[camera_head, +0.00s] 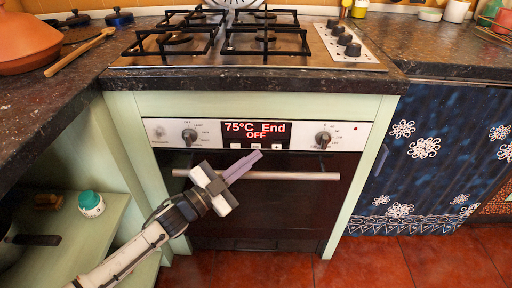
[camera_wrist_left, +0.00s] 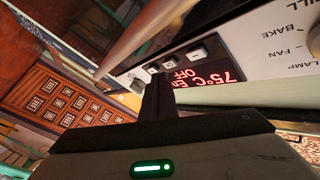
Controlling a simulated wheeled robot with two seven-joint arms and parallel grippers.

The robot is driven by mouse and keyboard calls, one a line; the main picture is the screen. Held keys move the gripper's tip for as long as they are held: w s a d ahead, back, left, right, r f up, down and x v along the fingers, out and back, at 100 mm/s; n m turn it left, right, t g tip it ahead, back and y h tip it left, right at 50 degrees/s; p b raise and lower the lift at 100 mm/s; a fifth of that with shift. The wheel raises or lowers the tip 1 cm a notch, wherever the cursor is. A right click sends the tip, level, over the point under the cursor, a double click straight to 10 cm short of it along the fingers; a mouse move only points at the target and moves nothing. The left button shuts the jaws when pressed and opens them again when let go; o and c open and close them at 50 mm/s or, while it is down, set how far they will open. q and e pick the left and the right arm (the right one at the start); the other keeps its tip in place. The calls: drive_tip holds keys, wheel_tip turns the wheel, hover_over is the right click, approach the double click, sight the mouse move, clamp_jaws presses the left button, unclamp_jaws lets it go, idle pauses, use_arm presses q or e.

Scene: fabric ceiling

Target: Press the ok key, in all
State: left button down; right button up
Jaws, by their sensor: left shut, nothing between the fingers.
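The oven's control panel (camera_head: 360,134) has a black display (camera_head: 257,130) reading "75°C End OFF" in red. A row of small light keys sits under that text, with the middle key (camera_head: 256,145) between two others. The keys also show in the left wrist view, the middle one (camera_wrist_left: 169,64) included; their labels are too small to read. My left gripper (camera_head: 257,155) is shut and empty, its fingertips just below the middle key. In the left wrist view the dark fingers (camera_wrist_left: 158,80) end close to the keys. Whether they touch the panel cannot be told. My right gripper is out of view.
A horizontal oven handle (camera_head: 290,176) runs below the panel, close under my left fingers. A knob (camera_head: 189,136) stands out left of the display and another knob (camera_head: 323,138) right of it. The hob (camera_head: 285,62) and counter edge are above.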

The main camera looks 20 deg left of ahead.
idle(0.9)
use_arm(q)
drive_tip(key=shift+w, duration=0.15)
idle(0.8)
drive_tip(key=shift+w+a, duration=0.1)
drive_tip(key=shift+w, duration=0.15)
drive_tip(key=shift+w+a, duration=0.15)
drive_tip(key=shift+w, duration=0.3)
idle(0.9)
drive_tip(key=shift+s, duration=0.1)
drive_tip(key=shift+s+d+p, duration=0.25)
drive_tip(key=shift+s+p, duration=0.1)
drive_tip(key=shift+s, duration=0.4)
